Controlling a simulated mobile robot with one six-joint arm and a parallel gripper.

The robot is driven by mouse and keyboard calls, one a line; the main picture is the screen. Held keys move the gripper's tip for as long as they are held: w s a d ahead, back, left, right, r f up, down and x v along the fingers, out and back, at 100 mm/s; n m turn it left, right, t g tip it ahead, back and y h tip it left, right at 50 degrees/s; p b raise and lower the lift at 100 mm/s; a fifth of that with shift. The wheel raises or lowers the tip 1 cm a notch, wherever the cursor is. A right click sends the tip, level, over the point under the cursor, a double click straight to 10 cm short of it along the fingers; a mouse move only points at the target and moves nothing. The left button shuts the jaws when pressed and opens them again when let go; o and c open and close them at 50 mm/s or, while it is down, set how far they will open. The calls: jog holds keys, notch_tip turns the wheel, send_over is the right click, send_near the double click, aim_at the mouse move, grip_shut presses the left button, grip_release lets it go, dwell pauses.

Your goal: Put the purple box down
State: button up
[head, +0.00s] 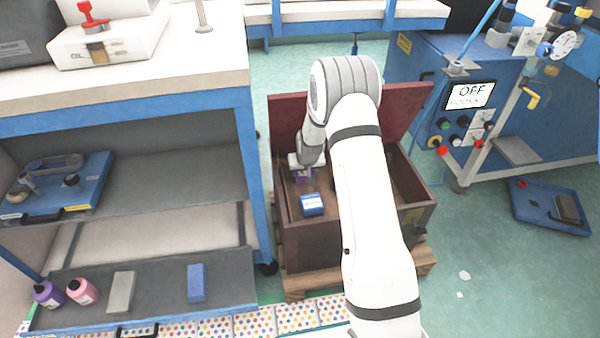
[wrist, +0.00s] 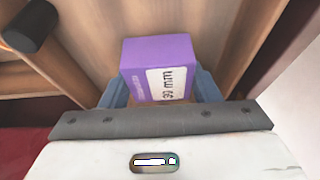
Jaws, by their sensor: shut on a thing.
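Wooden surfaces of the crate surround the box in the wrist view. I cannot tell whether the box touches the crate's floor.
A blue box (head: 312,205) lies in the crate, just in front of my gripper. The crate's red lid (head: 405,108) stands open at the back. A blue-framed workbench (head: 246,150) stands close on the left. A blue machine (head: 420,90) with an "OFF" screen stands at right.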

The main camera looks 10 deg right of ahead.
jog(key=shift+f, duration=0.15)
jog(key=o, duration=1.1)
jog(key=shift+c, duration=0.2)
jog(key=shift+r, duration=0.5)
jog(key=s+r+g+p, duration=0.1)
jog(key=s+r+p, duration=0.1)
jog(key=s+r, duration=0.85)
jog(key=s+r+p, duration=0.2)
jog(key=s+r, duration=0.6)
jog(key=r, duration=0.5)
jog(key=s+r+g, duration=0.1)
jog(key=s+r, duration=0.2)
jog(key=s, duration=0.7)
jog(key=s+r+g, duration=0.1)
jog(key=s+r, duration=0.2)
jog(key=s, duration=0.7)
jog(key=shift+s+a, duration=0.25)
jog(key=shift+a, duration=0.2)
